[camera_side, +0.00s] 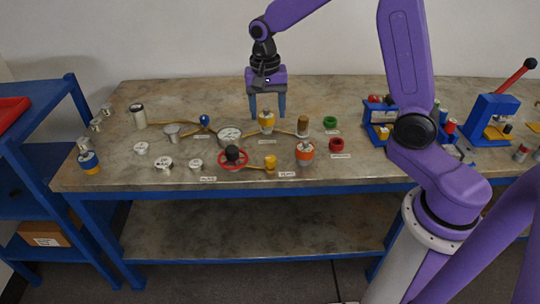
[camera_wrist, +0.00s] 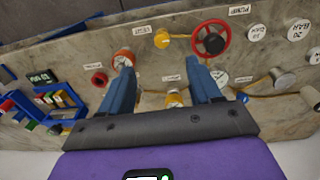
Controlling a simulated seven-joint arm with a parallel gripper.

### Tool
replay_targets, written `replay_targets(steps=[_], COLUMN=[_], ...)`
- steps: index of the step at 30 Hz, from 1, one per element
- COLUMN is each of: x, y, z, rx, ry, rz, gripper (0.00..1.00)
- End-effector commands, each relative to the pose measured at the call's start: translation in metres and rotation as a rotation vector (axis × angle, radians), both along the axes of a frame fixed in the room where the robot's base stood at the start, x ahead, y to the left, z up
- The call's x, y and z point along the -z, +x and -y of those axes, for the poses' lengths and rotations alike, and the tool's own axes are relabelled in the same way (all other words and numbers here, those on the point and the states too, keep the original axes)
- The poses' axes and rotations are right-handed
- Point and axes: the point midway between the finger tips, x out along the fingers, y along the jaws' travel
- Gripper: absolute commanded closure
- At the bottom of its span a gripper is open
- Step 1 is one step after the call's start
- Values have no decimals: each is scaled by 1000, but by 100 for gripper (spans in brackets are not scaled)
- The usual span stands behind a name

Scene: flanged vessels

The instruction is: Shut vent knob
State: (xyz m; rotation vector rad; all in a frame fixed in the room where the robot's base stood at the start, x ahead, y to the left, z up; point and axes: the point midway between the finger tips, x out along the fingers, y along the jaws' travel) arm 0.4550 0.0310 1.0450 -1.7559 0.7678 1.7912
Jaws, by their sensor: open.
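My gripper (camera_side: 267,113) is open and points down, with its two blue fingers apart above a yellow-topped metal fitting (camera_side: 267,121). In the wrist view my gripper (camera_wrist: 160,68) has the fitting (camera_wrist: 173,98) showing between its fingers, and no held object is visible. A label that seems to read VENT (camera_side: 287,174) lies at the bench front between a yellow knob (camera_side: 270,163) and an orange-and-white knob (camera_side: 305,152). In the wrist view the label (camera_wrist: 142,30) is between the yellow knob (camera_wrist: 162,38) and orange knob (camera_wrist: 123,57). I cannot tell which it names.
A red handwheel (camera_side: 233,157) with a black hub stands left of the yellow knob. White gauges and a blue-handled valve (camera_side: 204,120) stand left. A blue press (camera_side: 490,115) is far right.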

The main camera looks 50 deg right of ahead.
Motion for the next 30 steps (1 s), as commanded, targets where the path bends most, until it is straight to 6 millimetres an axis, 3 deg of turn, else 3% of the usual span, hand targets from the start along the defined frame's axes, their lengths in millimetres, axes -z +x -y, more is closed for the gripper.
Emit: replay_targets(steps=[4, 11, 30], x=[6, 17, 130], y=[15, 18, 13], z=[13, 18, 21], rx=[126, 165, 162], ry=[-5, -7, -7], rz=[-3, -6, -9], gripper=[37, 37, 37])
